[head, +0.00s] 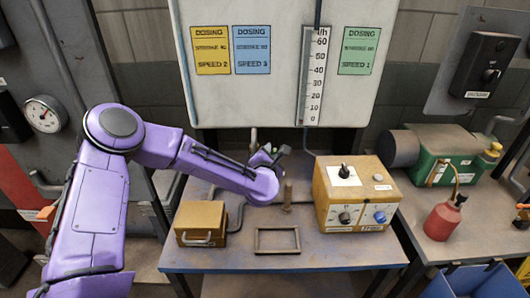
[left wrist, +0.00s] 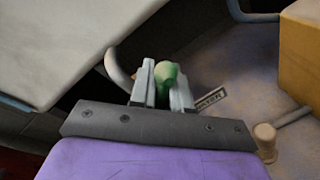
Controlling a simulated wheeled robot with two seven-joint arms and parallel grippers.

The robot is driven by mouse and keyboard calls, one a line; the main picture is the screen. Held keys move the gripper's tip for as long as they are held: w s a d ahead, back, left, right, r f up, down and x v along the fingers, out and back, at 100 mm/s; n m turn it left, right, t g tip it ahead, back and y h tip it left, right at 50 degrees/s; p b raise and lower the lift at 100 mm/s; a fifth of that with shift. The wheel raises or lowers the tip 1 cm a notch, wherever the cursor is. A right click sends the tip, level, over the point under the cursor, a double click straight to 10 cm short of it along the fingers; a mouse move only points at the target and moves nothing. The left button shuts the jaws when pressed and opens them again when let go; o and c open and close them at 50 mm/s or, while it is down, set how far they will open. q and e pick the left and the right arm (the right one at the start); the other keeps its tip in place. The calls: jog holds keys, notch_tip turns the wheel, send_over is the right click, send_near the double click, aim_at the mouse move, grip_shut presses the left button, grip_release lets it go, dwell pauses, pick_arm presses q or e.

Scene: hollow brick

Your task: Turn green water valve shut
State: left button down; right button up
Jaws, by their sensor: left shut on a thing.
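The green water valve handle (left wrist: 168,76) shows between the two grey fingers of my left gripper (left wrist: 164,90) in the left wrist view. The fingers are shut on it, one on each side. A label partly reading "WATER" (left wrist: 211,98) sits just right of the fingers. In the head view my left gripper (head: 268,156) is at the back of the table, below the white board; only a bit of green shows there and the handle is mostly hidden. My right gripper is not in view.
A yellow control box (head: 345,195) with knobs stands right of the gripper. A smaller yellow box (head: 201,222) and an empty frame (head: 277,241) lie nearer the front of the table (head: 300,262). The white board (head: 260,100) hangs close above. A short post (head: 288,196) stands nearby.

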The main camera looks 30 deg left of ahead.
pick_arm(q)
jog(key=shift+w+d+f+m+g+y+b, duration=0.25)
jog(key=shift+f+m, duration=0.55)
jog(key=shift+m, duration=0.45)
jog(key=shift+w+d+f+m+g+y+b, duration=0.1)
jog(key=shift+d+f+m+g+y+b, duration=0.2)
jog(key=shift+f+m, duration=0.75)
jog(key=shift+w+d+f+m+g+y+b, duration=0.15)
jog(key=shift+f+m+g+y, duration=0.3)
jog(key=shift+m, duration=1.05)
jog(key=shift+s+f, duration=0.1)
jog(key=shift+f, duration=0.05)
jog(key=c, duration=1.2)
grip_release()
jog(key=shift+o, duration=0.2)
